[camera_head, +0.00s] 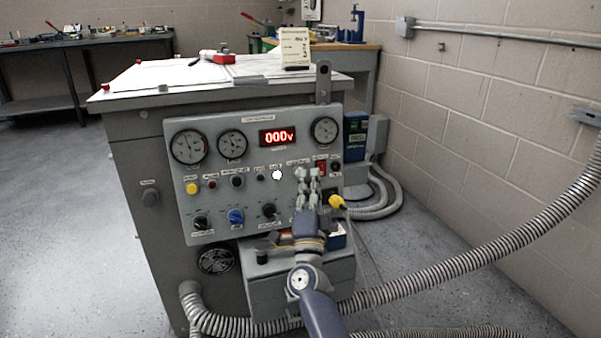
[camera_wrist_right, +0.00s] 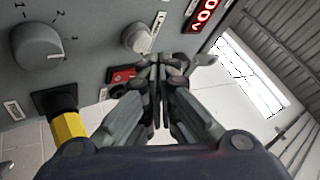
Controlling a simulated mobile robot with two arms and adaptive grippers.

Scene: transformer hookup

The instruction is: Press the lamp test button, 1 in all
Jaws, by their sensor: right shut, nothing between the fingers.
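A white round button (camera_head: 277,174) sits on the front panel (camera_head: 190,235) of the grey cabinet, in the row below the gauges and right of a small green one. My right gripper (camera_head: 308,172) is shut and empty in front of the panel, right of the white button. In the right wrist view the shut fingertips (camera_wrist_right: 158,65) are close to a red switch (camera_wrist_right: 122,76) and a white round button (camera_wrist_right: 138,38). I cannot tell whether they touch anything. My left gripper is out of view.
A red display (camera_head: 277,137) reads 000v between round gauges. A yellow plug (camera_head: 336,200) sits right of my gripper. Selector knobs (camera_head: 236,216) line the lower panel. A grey box (camera_head: 265,280) juts out below, and corrugated hoses (camera_head: 430,280) run right.

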